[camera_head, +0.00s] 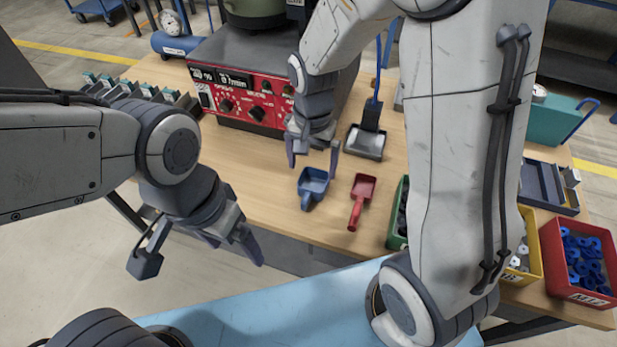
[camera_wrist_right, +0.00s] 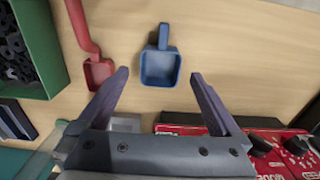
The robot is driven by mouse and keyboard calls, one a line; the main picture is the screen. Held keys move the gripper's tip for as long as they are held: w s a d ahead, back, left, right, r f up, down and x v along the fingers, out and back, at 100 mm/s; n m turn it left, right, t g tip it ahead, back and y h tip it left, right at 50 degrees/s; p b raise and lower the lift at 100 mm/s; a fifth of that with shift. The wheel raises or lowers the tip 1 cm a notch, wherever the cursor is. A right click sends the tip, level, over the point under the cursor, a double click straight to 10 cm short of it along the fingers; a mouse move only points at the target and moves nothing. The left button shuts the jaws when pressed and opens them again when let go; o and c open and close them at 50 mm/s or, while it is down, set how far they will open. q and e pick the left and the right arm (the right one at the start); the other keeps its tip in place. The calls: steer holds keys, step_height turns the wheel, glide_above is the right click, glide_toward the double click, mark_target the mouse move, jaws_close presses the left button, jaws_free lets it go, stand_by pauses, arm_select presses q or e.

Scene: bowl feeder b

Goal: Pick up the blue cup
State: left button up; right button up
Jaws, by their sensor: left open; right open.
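The blue cup (camera_head: 313,181) is a small square scoop with a short handle. It lies on the wooden table, its handle pointing toward the table's front edge. It also shows in the right wrist view (camera_wrist_right: 160,69), framed between the fingertips. My right gripper (camera_head: 313,164) is open and empty, pointing down just behind and above the cup. Its fingers (camera_wrist_right: 160,77) spread wider than the cup, with no visible contact. My left gripper (camera_head: 232,250) is open and empty, off the front edge of the table at the left.
A red scoop (camera_head: 361,194) lies right of the cup. Behind stand a grey scoop (camera_head: 365,144) and a red control box (camera_head: 240,103). A green bin (camera_head: 398,238), partly hidden by my right arm, a yellow bin (camera_head: 533,265) and a red bin (camera_head: 552,268) stand to the right.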

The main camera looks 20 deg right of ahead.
mark_target(312, 184)
steer(key=f, duration=0.9)
steer(key=shift+w+d+b, duration=0.15)
steer(key=shift+w+b, duration=0.2)
steer(key=shift+w, duration=0.05)
steer(key=c, duration=1.3)
